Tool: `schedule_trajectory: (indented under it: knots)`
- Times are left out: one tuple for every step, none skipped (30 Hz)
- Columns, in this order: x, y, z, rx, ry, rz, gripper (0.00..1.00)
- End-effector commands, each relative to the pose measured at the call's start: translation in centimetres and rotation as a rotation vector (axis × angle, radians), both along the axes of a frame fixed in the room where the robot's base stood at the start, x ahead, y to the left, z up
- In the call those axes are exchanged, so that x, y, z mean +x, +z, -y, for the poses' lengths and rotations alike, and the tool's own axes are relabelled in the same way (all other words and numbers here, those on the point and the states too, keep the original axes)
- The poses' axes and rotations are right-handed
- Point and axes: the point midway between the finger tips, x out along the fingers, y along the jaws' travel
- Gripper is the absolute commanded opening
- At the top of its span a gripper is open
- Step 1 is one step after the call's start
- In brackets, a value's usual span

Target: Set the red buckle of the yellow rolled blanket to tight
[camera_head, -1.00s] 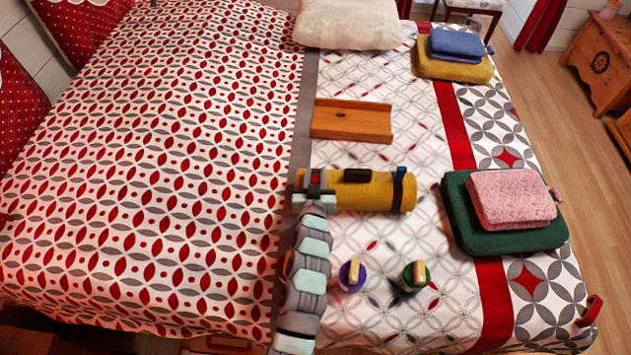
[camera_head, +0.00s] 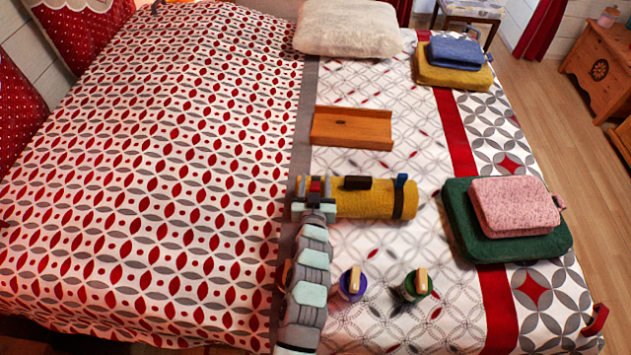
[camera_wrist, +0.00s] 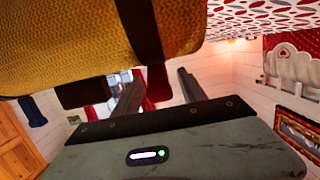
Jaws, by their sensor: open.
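The yellow rolled blanket (camera_head: 376,203) lies crosswise on the bed. It also fills the upper left of the wrist view (camera_wrist: 55,55). Its red buckle (camera_head: 315,186) is at the left end, and it also shows by the dark strap (camera_wrist: 140,25) in the wrist view (camera_wrist: 157,84). My gripper (camera_head: 314,187) is at that end, with its fingers apart. In the wrist view my gripper (camera_wrist: 158,78) has one finger on either side of the red buckle; I cannot tell whether either touches it. The blanket also has a blue buckle (camera_head: 401,180) and a dark handle (camera_head: 357,183).
A wooden tray (camera_head: 352,129) lies behind the blanket. A purple item (camera_head: 352,287) and a green item (camera_head: 416,284) with light handles stand in front. A pink folded cloth (camera_head: 515,205) lies on a green one (camera_head: 490,252) at right. The bed left of my arm is clear.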

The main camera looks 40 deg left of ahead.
Motion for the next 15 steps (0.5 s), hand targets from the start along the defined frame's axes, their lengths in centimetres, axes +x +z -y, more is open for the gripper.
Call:
schedule_trajectory:
  knots:
    - [0.0, 0.0, 0.0, 0.000, 0.000, 0.000, 0.49]
    - [-0.1, 0.0, 0.1, 0.000, 0.000, 0.000, 0.49]
    - [-0.2, 0.1, 0.2, 0.001, 0.000, 0.001, 0.49]
    - [-0.4, 0.1, 0.3, 0.001, 0.000, 0.001, 0.49]
    - [-0.6, 0.1, 0.5, 0.001, 0.000, 0.001, 0.49]
    - [-0.9, 0.2, 0.8, 0.000, 0.000, 0.000, 0.49]
    - [-1.2, 0.1, 1.1, -0.001, 0.000, -0.002, 0.49]
    - [-1.6, 0.1, 1.3, -0.002, 0.000, -0.002, 0.49]
    - [-2.0, 0.2, 1.8, -0.003, 0.000, -0.003, 0.49]
    - [-2.4, 0.5, 2.1, -0.003, 0.000, -0.002, 0.49]
    - [-2.8, 0.6, 2.4, -0.001, 0.000, 0.000, 0.49]
    - [-3.4, 0.7, 2.9, -0.002, 0.000, -0.001, 0.49]
    - [-3.8, 0.7, 3.3, -0.003, 0.000, -0.002, 0.49]
    - [-4.3, 0.8, 3.7, -0.003, 0.000, -0.002, 0.49]
    - [-4.7, 1.1, 4.1, -0.002, -0.001, 0.000, 0.49]
